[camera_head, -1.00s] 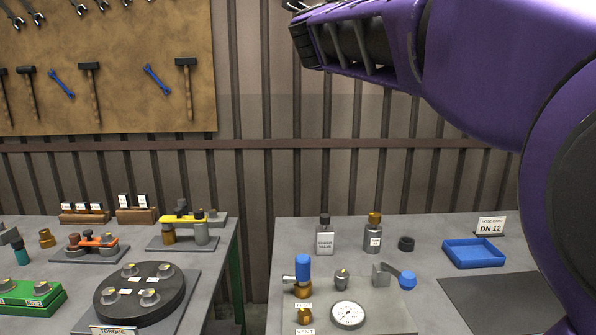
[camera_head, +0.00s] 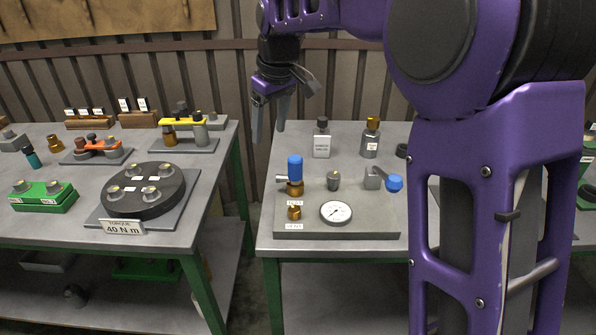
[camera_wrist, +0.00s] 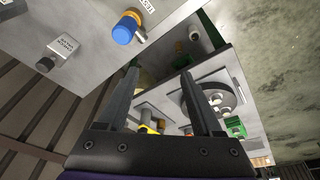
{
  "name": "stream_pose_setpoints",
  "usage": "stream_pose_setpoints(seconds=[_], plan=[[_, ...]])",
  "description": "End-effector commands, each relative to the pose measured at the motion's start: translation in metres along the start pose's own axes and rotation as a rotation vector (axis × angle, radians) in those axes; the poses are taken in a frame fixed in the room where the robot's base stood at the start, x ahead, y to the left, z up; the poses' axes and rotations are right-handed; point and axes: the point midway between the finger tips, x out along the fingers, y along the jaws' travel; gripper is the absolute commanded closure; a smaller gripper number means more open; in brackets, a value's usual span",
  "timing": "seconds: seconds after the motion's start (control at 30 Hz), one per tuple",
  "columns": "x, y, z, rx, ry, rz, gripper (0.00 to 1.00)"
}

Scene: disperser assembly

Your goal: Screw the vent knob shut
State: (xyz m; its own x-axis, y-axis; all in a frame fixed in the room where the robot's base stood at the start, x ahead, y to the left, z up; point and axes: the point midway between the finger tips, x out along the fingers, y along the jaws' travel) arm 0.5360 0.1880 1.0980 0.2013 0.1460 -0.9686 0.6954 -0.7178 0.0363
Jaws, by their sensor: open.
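The vent knob (camera_head: 294,211) is a small brass knob low on the left of a grey plate (camera_head: 365,226), above a label reading VENT. My gripper (camera_head: 267,125) is open and empty. It hangs in the air above the gap between the two tables, above and left of the vent knob and apart from it. In the wrist view my gripper's two fingers (camera_wrist: 158,100) stand wide apart with nothing between them. The vent knob cannot be made out in the wrist view.
On the plate are a blue-capped brass valve (camera_head: 295,172), a gauge (camera_head: 336,212), a grey knob (camera_head: 333,181) and a blue-ended lever (camera_head: 393,183). The left table holds a dark disc (camera_head: 143,191) and a green block (camera_head: 44,197).

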Motion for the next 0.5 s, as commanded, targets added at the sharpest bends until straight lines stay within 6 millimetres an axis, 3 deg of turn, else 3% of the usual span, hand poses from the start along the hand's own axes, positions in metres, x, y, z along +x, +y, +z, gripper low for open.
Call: stream_pose_setpoints(seconds=[0.1, 0.2, 0.37, 0.5], plan=[[0.005, 0.006, 0.036, -0.113, -0.148, -0.033, 0.33], [0.004, 0.007, 0.052, -0.170, -0.217, -0.053, 0.33], [0.014, 0.007, 0.062, -0.199, -0.249, -0.063, 0.33], [0.037, 0.006, 0.069, -0.197, -0.250, -0.065, 0.33]])
